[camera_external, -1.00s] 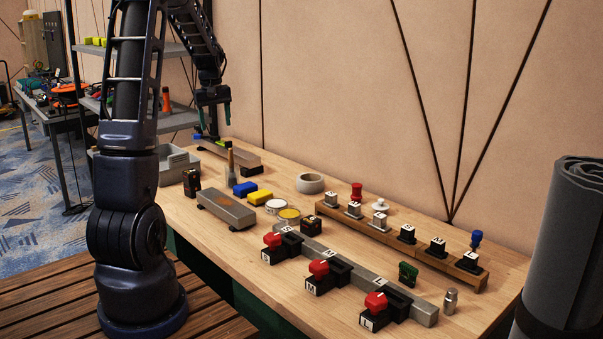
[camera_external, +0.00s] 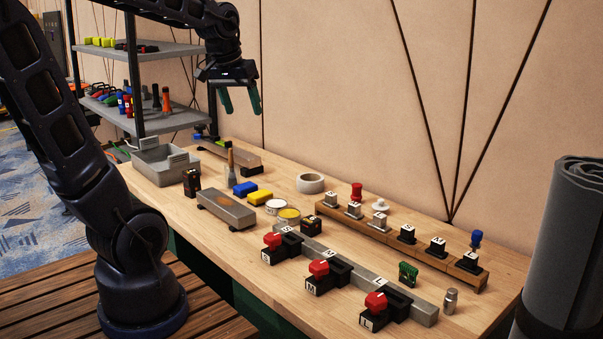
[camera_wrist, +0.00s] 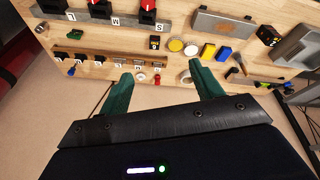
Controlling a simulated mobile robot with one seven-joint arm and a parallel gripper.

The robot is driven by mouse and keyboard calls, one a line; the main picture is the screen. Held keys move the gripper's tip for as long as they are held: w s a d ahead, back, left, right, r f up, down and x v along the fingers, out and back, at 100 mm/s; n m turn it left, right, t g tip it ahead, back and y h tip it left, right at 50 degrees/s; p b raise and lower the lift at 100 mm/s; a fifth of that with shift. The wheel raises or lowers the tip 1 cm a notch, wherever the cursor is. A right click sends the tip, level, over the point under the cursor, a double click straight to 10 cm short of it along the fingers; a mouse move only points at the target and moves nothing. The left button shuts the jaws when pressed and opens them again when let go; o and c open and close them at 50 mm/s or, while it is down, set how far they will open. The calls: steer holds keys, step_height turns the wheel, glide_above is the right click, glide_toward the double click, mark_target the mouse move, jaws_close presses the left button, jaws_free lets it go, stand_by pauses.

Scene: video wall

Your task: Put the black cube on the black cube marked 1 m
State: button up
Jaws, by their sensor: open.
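A small black cube with orange marks (camera_external: 311,225) stands mid-table behind the red-topped blocks; it also shows in the wrist view (camera_wrist: 155,43). A taller black block with a pale label (camera_external: 191,183) stands at the table's left. A wooden rail (camera_external: 387,242) at the back carries several labelled blocks; the black ones (camera_external: 407,234) are on its right half. Their labels are too small to read, so I cannot tell which is marked 1 m. My gripper (camera_external: 242,109) is open and empty, high above the back left of the table, its fingers pointing down and apart (camera_wrist: 158,74).
Red-topped black blocks (camera_external: 319,276) sit along a grey bar at the front. A grey bar tool (camera_external: 226,211), yellow and blue blocks, round tins, a tape roll (camera_external: 311,183) and a grey bin (camera_external: 160,165) stand further left. A rolled mat (camera_external: 567,250) is at right.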

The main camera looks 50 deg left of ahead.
steer(key=s+d+f+m+t, duration=0.1)
steer(key=s+d+m, duration=0.3)
steer(key=s+d, duration=0.3)
steer(key=s, duration=0.3)
steer(key=shift+s+d+f, duration=0.2)
steer(key=shift+d+f, duration=0.1)
steer(key=shift+d, duration=0.05)
